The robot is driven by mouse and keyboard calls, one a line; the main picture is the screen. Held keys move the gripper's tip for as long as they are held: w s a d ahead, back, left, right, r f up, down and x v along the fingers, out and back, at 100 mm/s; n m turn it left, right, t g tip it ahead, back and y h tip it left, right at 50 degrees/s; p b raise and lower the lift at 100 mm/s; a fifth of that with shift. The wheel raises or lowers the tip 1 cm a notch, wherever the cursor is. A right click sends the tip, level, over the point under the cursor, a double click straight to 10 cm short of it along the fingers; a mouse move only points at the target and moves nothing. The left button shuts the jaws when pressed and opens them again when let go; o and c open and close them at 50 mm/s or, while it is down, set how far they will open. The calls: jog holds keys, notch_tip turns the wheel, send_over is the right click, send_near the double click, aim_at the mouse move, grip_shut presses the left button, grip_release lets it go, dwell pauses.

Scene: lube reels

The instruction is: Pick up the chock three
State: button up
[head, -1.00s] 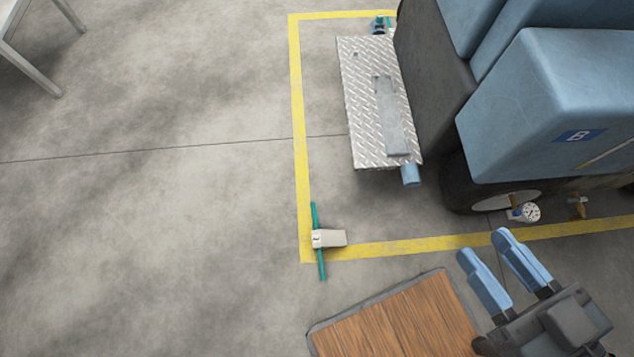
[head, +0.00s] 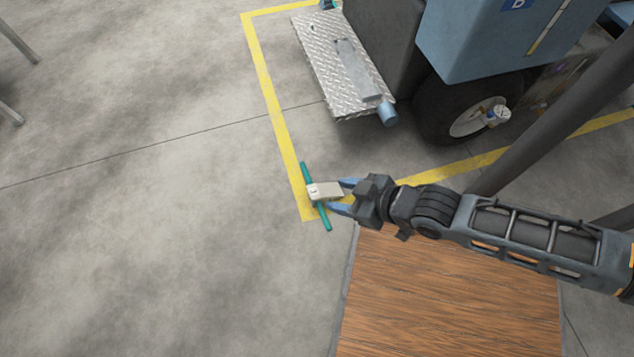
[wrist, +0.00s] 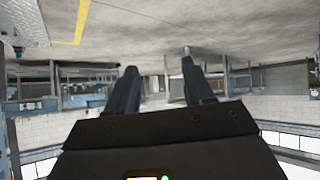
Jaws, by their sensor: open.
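A pale beige chock with a teal bar through its end (head: 327,190) lies on the floor at the corner of the yellow line in the head view. I cannot read its label. My gripper (head: 342,196) shows just to its right, and the blue fingers overlap the block's right end in the picture. I cannot tell the height between them. In the wrist view the fingers (wrist: 158,82) are apart with nothing between them. The chock does not show clearly there.
A blue vehicle (head: 470,50) with a dark wheel (head: 435,115) and a diamond-plate step (head: 322,55) stands behind. A wooden-topped surface (head: 450,290) lies in front, under my arm. Another teal item (head: 327,4) is at the top edge.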

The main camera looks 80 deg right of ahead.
jog(key=w+d+f+m+g+b, duration=0.15)
jog(key=d+f+b, duration=0.25)
jog(key=f, duration=0.7)
jog(key=d+f+m+g+b, duration=0.2)
jog(key=d+f+g+b, duration=0.15)
jog(key=f, duration=0.75)
jog(key=d+f+m+g+b, duration=0.1)
jog(key=d+f+b, duration=0.25)
jog(key=f, duration=0.65)
jog(key=m+g+y+b, duration=0.2)
jog(key=m+y+b, duration=0.25)
jog(key=b, duration=0.45)
send_over(323, 211)
jog(key=s, duration=0.1)
notch_tip(323, 211, down, 14)
jog(key=shift+f, duration=0.1)
jog(key=f+b, duration=0.1)
jog(key=f, duration=0.1)
jog(key=f+b, duration=0.2)
jog(key=w+f+b, duration=0.1)
jog(key=f+b, duration=0.1)
jog(key=f, duration=0.1)
jog(key=shift+a, duration=0.2)
grip_shut()
jog(key=shift+w, duration=0.1)
